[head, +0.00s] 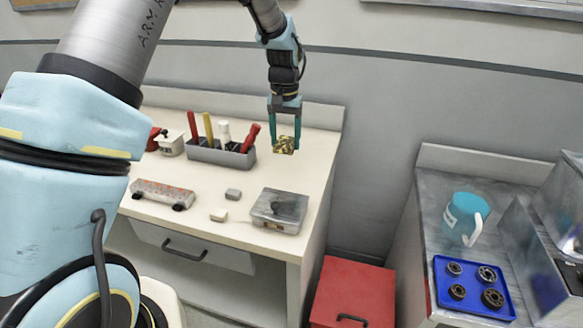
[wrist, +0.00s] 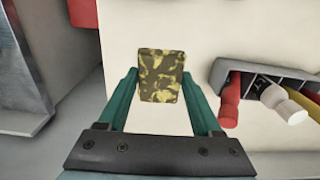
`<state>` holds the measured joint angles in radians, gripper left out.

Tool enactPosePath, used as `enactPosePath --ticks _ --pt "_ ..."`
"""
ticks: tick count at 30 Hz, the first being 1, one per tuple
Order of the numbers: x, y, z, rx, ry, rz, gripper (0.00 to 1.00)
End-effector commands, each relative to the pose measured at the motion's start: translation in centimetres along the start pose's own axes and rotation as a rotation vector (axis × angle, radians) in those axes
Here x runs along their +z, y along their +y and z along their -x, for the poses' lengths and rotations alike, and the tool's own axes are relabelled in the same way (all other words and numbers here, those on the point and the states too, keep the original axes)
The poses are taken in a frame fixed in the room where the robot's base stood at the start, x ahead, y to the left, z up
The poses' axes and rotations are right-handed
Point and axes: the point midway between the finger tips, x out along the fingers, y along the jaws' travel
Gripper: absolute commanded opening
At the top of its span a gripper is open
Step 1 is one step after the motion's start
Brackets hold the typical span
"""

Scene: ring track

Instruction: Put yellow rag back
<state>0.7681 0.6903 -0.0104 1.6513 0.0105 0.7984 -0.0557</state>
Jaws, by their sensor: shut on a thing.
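The yellow rag (head: 284,146) is a small folded block with a yellow and dark brown blotched pattern. My gripper (head: 285,139) is shut on it, pointing down with the rag between its teal fingertips. In the head view the rag appears above the right rear part of the cream bench (head: 305,170). In the wrist view the rag (wrist: 162,76) shows between the two fingers, against the pale bench top.
On the bench are a grey tool holder (head: 222,155) with several upright handles, a toy bus (head: 161,194), a grey block (head: 233,194), a whitish block (head: 218,215) and a lidded metal box (head: 279,209). A red cabinet (head: 352,293) stands right of it. Another bench holds a blue mug (head: 466,217) and blue tray (head: 447,289).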

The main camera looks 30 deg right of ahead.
Motion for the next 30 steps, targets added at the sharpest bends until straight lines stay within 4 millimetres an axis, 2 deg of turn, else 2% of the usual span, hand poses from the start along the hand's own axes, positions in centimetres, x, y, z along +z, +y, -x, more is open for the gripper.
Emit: enactPosePath --ticks 3,9,16,22,30 --pt "0.1 0.0 -0.7 0.0 -0.002 0.0 0.06" --pt "0.1 0.0 -4.2 0.0 -0.004 0.0 0.06" --pt "0.1 0.0 -6.5 0.0 -0.003 0.001 0.06" --pt "0.1 0.0 -9.3 0.0 -0.003 0.001 0.06" --pt "0.0 0.0 -10.0 0.0 0.001 0.001 0.06"
